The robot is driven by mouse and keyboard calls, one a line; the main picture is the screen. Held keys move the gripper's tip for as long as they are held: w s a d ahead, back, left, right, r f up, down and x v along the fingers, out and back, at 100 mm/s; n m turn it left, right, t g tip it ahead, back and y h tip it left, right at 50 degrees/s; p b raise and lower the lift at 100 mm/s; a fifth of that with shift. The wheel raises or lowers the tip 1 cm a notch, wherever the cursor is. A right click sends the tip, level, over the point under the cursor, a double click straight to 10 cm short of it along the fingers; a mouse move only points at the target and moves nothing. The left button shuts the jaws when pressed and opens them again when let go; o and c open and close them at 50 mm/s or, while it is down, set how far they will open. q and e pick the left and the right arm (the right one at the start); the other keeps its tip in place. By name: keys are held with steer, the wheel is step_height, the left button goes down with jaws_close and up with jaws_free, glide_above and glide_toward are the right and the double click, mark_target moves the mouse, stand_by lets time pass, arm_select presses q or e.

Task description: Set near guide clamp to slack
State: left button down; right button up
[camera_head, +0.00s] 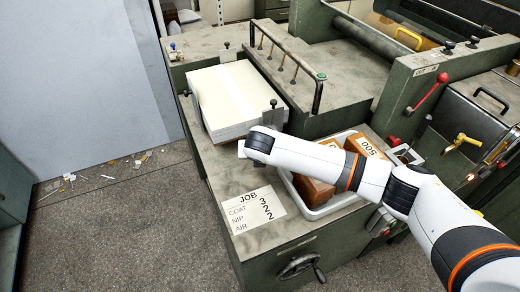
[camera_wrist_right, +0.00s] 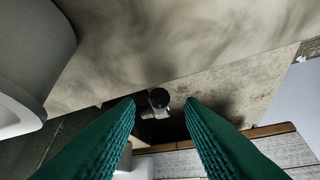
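My right gripper (camera_wrist_right: 161,103) is open, its two teal ribbed fingers apart. Between and beyond the fingertips, a small dark round-capped knob on a pale metal piece (camera_wrist_right: 158,98) shows in the right wrist view; it looks like the near guide clamp. The fingers do not visibly close on it, and its setting cannot be read. In the head view the wrist end of my right arm (camera_head: 262,141) is at the near edge of the white board stack (camera_head: 222,92), and the fingers are hidden. A grey upright guide plate (camera_head: 272,104) stands at the stack's near right corner. My left gripper is out of view.
A white tray (camera_head: 318,213) with brown blocks (camera_head: 318,190) lies under my right forearm. A job card (camera_head: 253,209) lies on the machine top, with a handwheel (camera_head: 299,266) below. A black rail (camera_head: 291,60) stands behind the stack. Litter lies on the floor at left.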

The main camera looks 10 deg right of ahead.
steer(key=v, duration=0.9)
steer(key=shift+s+r, duration=0.2)
steer(key=shift+r, duration=0.15)
